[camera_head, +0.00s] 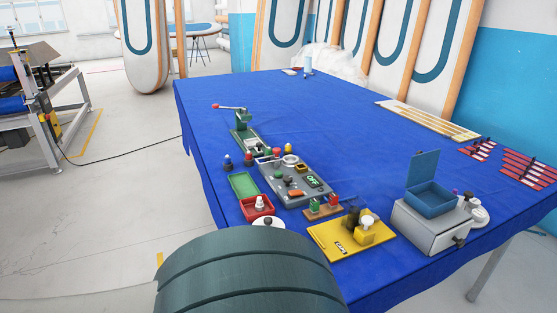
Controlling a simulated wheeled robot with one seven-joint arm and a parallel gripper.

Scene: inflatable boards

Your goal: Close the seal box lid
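A small blue box (430,201) stands on top of a grey metal case at the right end of the table. Its blue lid (423,167) is open and stands nearly upright at the back of the box. It is the only box seen with a raised lid, so I take it as the seal box. The inside of the box looks empty from here. My gripper is not in view, so its distance from the lid cannot be seen. A dark ribbed part of my own body fills the bottom middle of the view.
A grey control panel (294,185), red tray (257,209) and green tray (243,186) lie farther left. The blue tablecloth (330,120) is clear behind.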

